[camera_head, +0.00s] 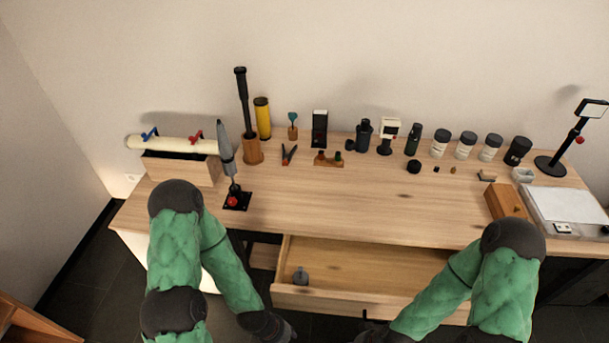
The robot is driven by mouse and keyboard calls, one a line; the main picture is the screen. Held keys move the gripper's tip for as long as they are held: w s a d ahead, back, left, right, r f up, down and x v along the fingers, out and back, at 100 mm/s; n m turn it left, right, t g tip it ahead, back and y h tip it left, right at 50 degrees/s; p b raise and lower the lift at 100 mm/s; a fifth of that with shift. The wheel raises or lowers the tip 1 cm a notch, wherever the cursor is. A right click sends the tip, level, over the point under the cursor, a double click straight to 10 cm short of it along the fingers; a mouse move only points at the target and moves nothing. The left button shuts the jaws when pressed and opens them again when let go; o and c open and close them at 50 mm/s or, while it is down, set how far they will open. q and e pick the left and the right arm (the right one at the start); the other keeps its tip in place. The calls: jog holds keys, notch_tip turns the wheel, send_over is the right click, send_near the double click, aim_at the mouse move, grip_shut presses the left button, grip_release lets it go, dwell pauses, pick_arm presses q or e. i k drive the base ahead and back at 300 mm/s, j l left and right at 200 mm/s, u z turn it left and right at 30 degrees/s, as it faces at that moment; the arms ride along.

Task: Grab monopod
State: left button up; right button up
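A tall black pole with a thicker top, which looks like the monopod (243,98), stands nearly upright in a round wooden holder (252,150) at the back left of the wooden table (330,205). Its lower end is hidden in the holder. My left gripper (284,332) is low at the bottom edge, in front of the table and far from the pole. My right gripper (366,336) is also at the bottom edge, partly cut off. Both are dark and small, and their fingers cannot be made out.
A grey pointed device (226,150) on a black base stands just left of the pole, and a yellow cylinder (262,117) just right. Several bottles and jars line the back. An open drawer (350,272) holds a small grey object (300,276). The table's middle is clear.

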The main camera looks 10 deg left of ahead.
aim_at(240, 71)
jog(key=j+u, duration=0.2)
jog(key=j, duration=1.05)
